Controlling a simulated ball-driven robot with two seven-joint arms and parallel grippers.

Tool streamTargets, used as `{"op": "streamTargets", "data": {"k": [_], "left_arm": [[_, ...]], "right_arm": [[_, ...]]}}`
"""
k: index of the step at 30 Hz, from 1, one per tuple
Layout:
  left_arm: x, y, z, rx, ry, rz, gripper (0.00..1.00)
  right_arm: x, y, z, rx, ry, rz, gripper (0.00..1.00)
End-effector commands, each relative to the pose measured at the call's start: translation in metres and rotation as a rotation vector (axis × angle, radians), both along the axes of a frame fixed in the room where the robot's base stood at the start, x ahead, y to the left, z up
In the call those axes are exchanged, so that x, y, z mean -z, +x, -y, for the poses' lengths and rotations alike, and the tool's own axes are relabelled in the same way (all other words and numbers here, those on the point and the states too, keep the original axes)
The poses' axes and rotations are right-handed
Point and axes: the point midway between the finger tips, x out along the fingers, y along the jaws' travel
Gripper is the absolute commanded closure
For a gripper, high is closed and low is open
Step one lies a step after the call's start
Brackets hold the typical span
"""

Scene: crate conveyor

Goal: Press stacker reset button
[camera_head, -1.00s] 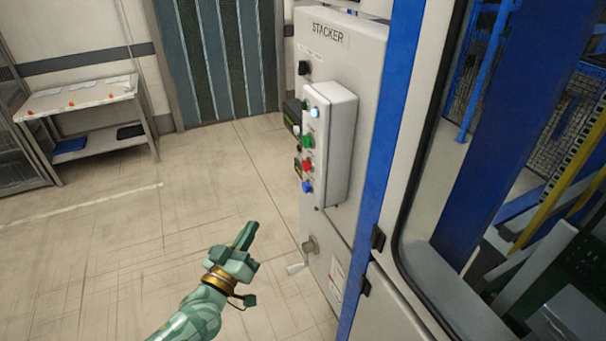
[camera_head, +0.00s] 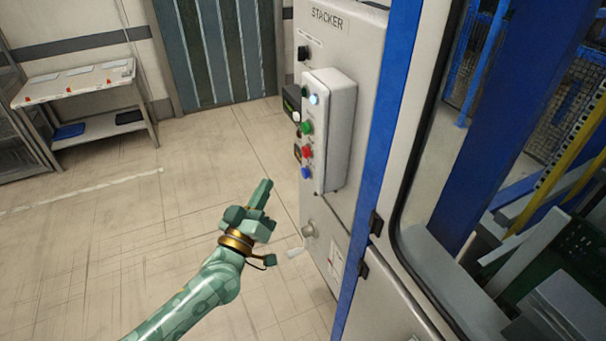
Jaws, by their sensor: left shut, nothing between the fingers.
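The stacker panel (camera_head: 340,70) is a pale cabinet face labelled STACKER. A white control box (camera_head: 335,130) sticks out from it. Its left face carries a column of buttons: a lit white-blue one (camera_head: 314,99), a green one (camera_head: 307,128), a red one (camera_head: 307,152) and a blue one (camera_head: 306,172). I cannot read which is the reset button. My left gripper (camera_head: 262,192) is shut and empty, pointing up, left of and below the blue button, apart from the box. My right gripper is out of view.
A rotary handle (camera_head: 309,230) sits low on the cabinet. A blue post (camera_head: 380,110) and a framed window stand to the right. A work table (camera_head: 75,82) stands at the far left. The floor (camera_head: 110,230) left of the cabinet is clear.

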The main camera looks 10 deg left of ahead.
Motion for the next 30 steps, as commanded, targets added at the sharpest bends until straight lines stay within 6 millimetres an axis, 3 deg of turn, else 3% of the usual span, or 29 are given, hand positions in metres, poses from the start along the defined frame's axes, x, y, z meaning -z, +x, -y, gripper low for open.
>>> {"op": "streamTargets", "data": {"k": [12,30], "left_arm": [[0.0,0.027,0.04,0.0,0.0,0.0,1.0],[0.0,0.03,0.045,0.0,0.0,-0.001,1.0]], "right_arm": [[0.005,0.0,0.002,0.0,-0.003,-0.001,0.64],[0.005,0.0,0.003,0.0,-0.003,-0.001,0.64]]}}
